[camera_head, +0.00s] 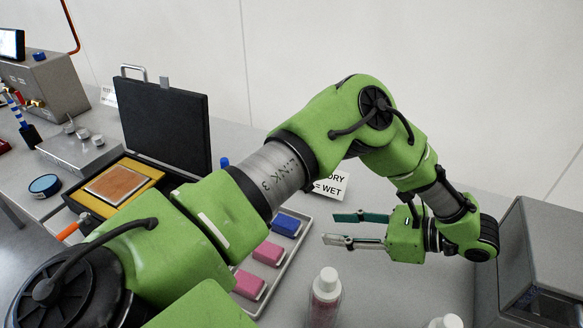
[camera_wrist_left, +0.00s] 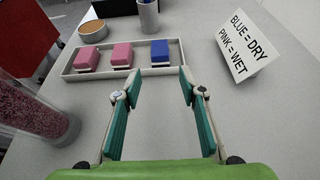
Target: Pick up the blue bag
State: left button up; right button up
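The blue bag (camera_head: 286,224) is a small blue block at the far end of a shallow light tray (camera_head: 257,305), partly behind my left arm. In the left wrist view the blue bag (camera_wrist_left: 160,51) is at the right end of the tray (camera_wrist_left: 69,71), beside two pink bags (camera_wrist_left: 122,54). My left gripper (camera_head: 336,229) is open and empty, to the right of the tray in the head view. In the left wrist view its two teal-padded fingers (camera_wrist_left: 160,76) are spread, with the blue bag beyond the gap between the tips. My right gripper is not in view.
A folded sign (camera_wrist_left: 245,42) reads blue is dry, pink is wet. A clear bottle (camera_head: 325,297) stands near the tray; pink contents show in its left wrist view (camera_wrist_left: 35,117). An open black case (camera_head: 165,118) and a grey box (camera_head: 545,262) flank the bench.

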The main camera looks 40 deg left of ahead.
pick_arm(q)
send_near(289, 223)
jog(key=x, duration=0.3)
jog(key=shift+s+a+f, duration=0.15)
jog(key=shift+s+a, duration=0.05)
jog(key=shift+a, duration=0.05)
jog(key=shift+p+x, duration=0.4)
jog(key=shift+x, duration=2.55)
jog(key=shift+w, duration=0.2)
jog(key=shift+c, duration=0.9)
jog(key=c, duration=0.7)
